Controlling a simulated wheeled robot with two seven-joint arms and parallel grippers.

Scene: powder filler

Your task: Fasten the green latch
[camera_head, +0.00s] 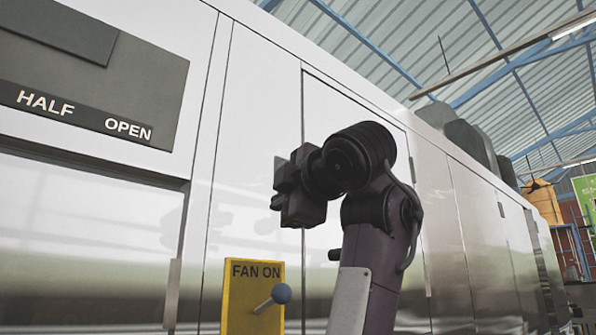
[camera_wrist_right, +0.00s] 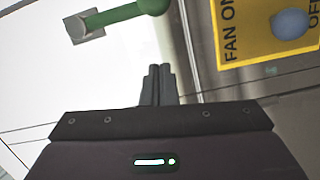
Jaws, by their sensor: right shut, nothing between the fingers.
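The green latch (camera_wrist_right: 130,13) shows at the top of the right wrist view, as a green handle with a rounded knob on a grey square mount, partly cut off by the frame edge. In the head view no green shows; my right gripper and wrist cover that part of the panel. My right gripper (camera_head: 290,188) is in front of the white machine panel, its fingers closed together and empty. In the wrist view its fingertips (camera_wrist_right: 158,72) point toward the panel, just below the latch in the picture. I cannot tell that they touch it. My left gripper is out of view.
A yellow FAN ON plate (camera_head: 240,300) with a blue-knobbed lever (camera_head: 281,293) is below the right gripper; it also shows in the wrist view (camera_wrist_right: 240,45). A grey HALF/OPEN panel (camera_head: 150,85) is at the left. The white cabinet (camera_head: 252,110) runs back to the right.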

